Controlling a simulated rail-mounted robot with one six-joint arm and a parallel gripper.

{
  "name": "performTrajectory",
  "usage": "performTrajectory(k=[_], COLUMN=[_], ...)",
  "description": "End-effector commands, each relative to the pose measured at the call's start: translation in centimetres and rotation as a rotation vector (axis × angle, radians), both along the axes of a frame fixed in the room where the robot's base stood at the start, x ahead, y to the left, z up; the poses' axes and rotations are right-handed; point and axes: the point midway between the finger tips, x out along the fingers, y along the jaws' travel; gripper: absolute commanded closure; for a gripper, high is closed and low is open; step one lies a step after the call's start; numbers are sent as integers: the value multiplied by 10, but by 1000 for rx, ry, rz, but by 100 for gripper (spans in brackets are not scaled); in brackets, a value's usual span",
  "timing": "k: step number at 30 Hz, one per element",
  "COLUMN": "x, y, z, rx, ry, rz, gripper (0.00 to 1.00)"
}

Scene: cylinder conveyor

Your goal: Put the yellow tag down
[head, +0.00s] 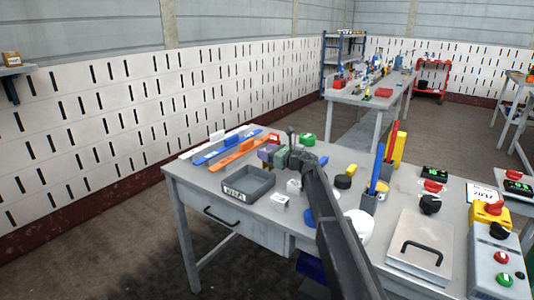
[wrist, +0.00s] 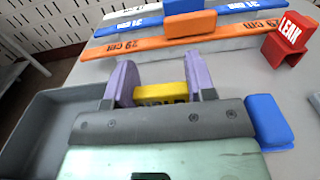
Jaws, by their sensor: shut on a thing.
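My gripper (wrist: 160,82) has two purple fingers, which are shut on a yellow tag (wrist: 160,93). The tag shows between the fingers with dark lettering, partly hidden by the gripper body. In the head view my gripper (head: 266,153) is over the back left part of the grey table (head: 215,178), and the tag cannot be made out there. I cannot tell whether the tag touches the tabletop.
A grey tray (head: 262,190) stands nearer the front edge; it shows left of my gripper in the wrist view (wrist: 40,110). Orange (wrist: 185,42) and blue rulers lie beyond. A red LEAK tag (wrist: 290,40) and blue block (wrist: 268,120) are to the right.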

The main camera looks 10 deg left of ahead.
Motion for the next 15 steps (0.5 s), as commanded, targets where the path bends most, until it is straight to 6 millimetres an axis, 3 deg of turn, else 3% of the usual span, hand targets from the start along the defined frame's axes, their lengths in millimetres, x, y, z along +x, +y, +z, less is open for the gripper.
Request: performTrajectory(k=[15], x=[0], y=[0], z=[-9], rx=[0], ry=[0], rz=[0], gripper=[72])
